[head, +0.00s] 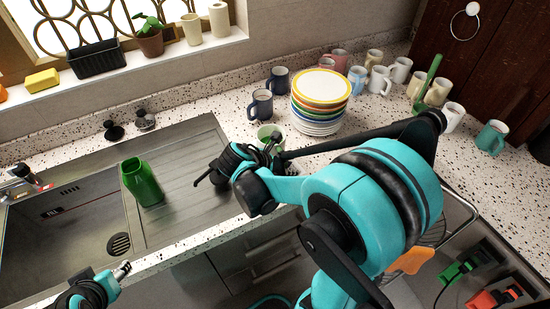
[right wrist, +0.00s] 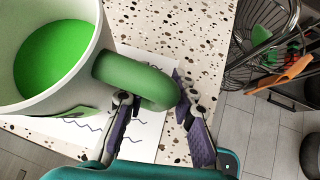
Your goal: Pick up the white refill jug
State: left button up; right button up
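The white jug (right wrist: 97,55) fills the upper left of the right wrist view, with a bright green inside (right wrist: 50,60) and a thick green handle (right wrist: 128,78). In the head view the jug (head: 266,131) is small and partly hidden behind my right gripper (head: 272,146). In the right wrist view my right gripper (right wrist: 153,88) has its fingers spread to either side of the handle's outer end. Firm contact on both sides cannot be made out. My left gripper (head: 122,270) is at the lower left of the head view, empty, its fingertips close together.
A plate stack (head: 320,98) stands behind the jug, with several mugs (head: 381,80) around it. A green bottle (head: 141,182) stands by the sink (head: 75,235). A wire basket (right wrist: 262,55) lies beyond the counter edge. A marked white sheet (right wrist: 140,128) lies under the jug.

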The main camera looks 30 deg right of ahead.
jog(key=shift+d+f, duration=0.4)
jog(key=shift+d, duration=0.05)
grip_shut()
jog(key=shift+r, duration=0.2)
jog(key=shift+r+p, duration=0.7)
jog(key=shift+r, duration=0.3)
jog(key=shift+s+r+p, duration=0.15)
jog(key=shift+r+p, duration=0.2)
jog(key=shift+r, duration=0.25)
jog(key=shift+s+r+p, duration=0.15)
jog(key=shift+r+p, duration=0.2)
jog(key=shift+r, duration=0.25)
jog(key=s+d+r+p, duration=0.1)
jog(key=s+r+p, duration=0.4)
jog(key=s, duration=0.5)
jog(key=shift+s+d+r, duration=0.15)
jog(key=shift+s+r, duration=0.25)
jog(key=shift+r, duration=0.25)
jog(key=shift+s, duration=0.1)
